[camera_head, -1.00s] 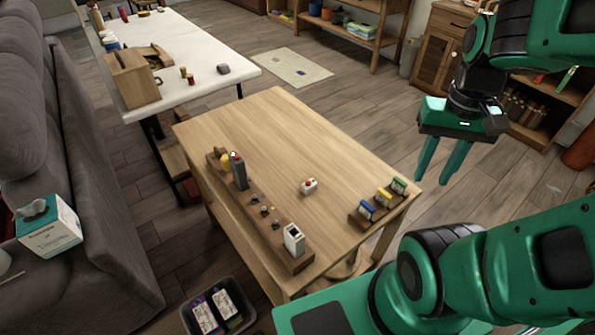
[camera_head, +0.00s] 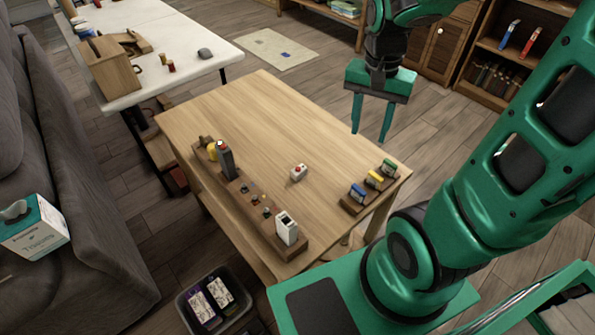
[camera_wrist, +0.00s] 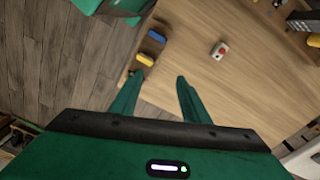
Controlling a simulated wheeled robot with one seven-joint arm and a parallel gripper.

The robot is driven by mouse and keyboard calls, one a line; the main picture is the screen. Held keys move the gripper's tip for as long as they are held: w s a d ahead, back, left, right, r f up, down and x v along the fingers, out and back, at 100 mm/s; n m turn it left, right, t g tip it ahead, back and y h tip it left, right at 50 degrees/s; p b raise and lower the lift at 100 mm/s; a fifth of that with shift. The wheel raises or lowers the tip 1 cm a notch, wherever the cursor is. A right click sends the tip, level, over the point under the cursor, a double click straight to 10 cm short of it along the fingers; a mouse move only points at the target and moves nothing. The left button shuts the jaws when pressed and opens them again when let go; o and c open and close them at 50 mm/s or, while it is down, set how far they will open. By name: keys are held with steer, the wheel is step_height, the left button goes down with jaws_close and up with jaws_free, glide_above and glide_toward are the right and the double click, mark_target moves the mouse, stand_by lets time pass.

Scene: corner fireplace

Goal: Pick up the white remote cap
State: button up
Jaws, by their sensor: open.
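A small white piece with a red round top (camera_head: 298,172), which looks like the white remote cap, lies alone on the wooden table (camera_head: 250,125). It also shows near the top of the wrist view (camera_wrist: 219,51). My gripper (camera_head: 369,135) is open and empty, fingers pointing down, above and beyond the table's right edge. It is apart from the white piece, up and to the right of it in the head view. In the wrist view its two fingers (camera_wrist: 157,80) are spread with nothing between them, and the white piece is ahead and right of them.
A wooden rack (camera_head: 262,222) along the table's left side holds a dark upright remote (camera_head: 227,160), small pegs and a white upright block (camera_head: 287,229). A small tray (camera_head: 352,208) with blue, yellow and green blocks sits at the right edge. The table middle is mostly clear.

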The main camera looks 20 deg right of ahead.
steer(key=w+a+f+m, duration=0.2)
steer(key=w+a+f, duration=0.2)
steer(key=w+a, duration=0.15)
steer(key=m, duration=0.2)
glide_above(299, 167)
step_height(299, 167, down, 5)
steer(key=shift+y, duration=0.3)
steer(key=f, duration=0.5)
steer(key=shift+a, duration=0.25)
steer(key=shift+d+f, duration=0.15)
steer(key=shift+f, duration=1.4)
steer(key=shift+d+f, duration=0.1)
steer(key=shift+f, duration=1.45)
steer(key=c, duration=1)
